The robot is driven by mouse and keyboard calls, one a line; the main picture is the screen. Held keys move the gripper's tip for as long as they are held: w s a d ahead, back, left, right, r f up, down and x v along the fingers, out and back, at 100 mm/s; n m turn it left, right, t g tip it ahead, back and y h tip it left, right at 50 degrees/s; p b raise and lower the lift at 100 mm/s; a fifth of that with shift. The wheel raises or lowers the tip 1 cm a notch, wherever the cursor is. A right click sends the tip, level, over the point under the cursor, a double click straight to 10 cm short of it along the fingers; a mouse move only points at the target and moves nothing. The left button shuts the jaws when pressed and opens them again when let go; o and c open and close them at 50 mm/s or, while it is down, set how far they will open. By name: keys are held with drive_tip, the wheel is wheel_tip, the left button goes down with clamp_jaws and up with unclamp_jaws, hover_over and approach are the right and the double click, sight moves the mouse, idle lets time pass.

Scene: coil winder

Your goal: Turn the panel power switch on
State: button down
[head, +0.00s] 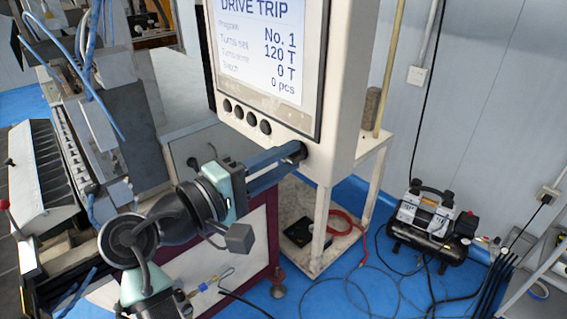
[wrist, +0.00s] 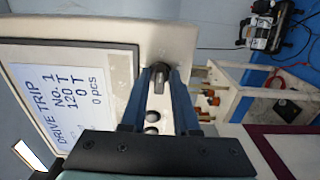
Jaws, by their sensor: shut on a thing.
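The control panel (head: 335,120) is a pale box with a lit screen (head: 268,50) reading "DRIVE TRIP", No. 1, 120 T, 0 T and 0 pcs. My gripper (head: 293,153) reaches the panel's lower right corner. Its blue fingers are shut on a dark knob, which I take for the power switch (wrist: 159,73), right of the screen's lower edge. The panel also shows in the wrist view (wrist: 178,42). The fingers partly hide the knob in both views, so I cannot tell its on or off position.
Several round black buttons (head: 251,119) line the panel below the screen, close to my gripper. A white stand (head: 325,215) stands beneath the panel. The winder's machinery (head: 45,170) is at left. An air compressor (head: 432,222) and loose hoses lie on the blue floor at right.

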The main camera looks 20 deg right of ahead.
idle(0.3)
drive_tip(key=c, duration=0.9)
unclamp_jaws()
drive_tip(key=shift+o, duration=0.2)
drive_tip(key=shift+a, duration=0.15)
drive_tip(key=b+v, duration=0.3)
drive_tip(key=v, duration=0.9)
drive_tip(key=shift+s+a, duration=0.2)
drive_tip(key=shift+a, duration=0.1)
